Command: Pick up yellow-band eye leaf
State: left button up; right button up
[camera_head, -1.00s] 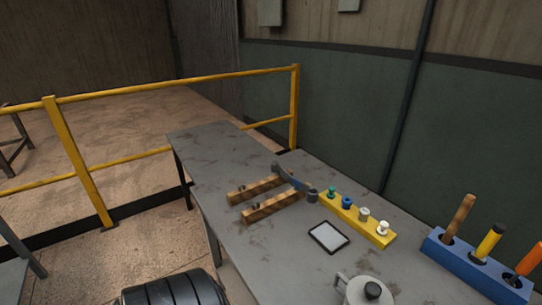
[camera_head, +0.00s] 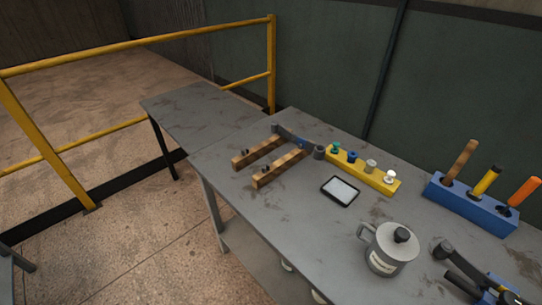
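A dark grey leaf (camera_head: 291,134) with a round eye at its right end and a blue band lies across the far ends of two wooden blocks (camera_head: 259,152). At the lower right edge lies a dark bar with an eye-like end (camera_head: 442,249). Close to it are black pieces (camera_head: 466,284) with small blue and yellow marks, partly cut off by the frame. I cannot tell for certain whether one of these is the yellow-band eye leaf. Neither of my grippers can be made out.
A grey table (camera_head: 290,222) holds a lidded metal can (camera_head: 386,252), a black-framed tablet (camera_head: 340,191), a yellow block (camera_head: 375,178) with several coloured pegs, and a blue rack (camera_head: 468,206) with three handled tools. A yellow railing (camera_head: 140,42) stands behind at left.

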aim_at(445, 250)
jog(key=z, duration=2)
jog(key=k+l, duration=0.05)
jog(key=l, duration=0.05)
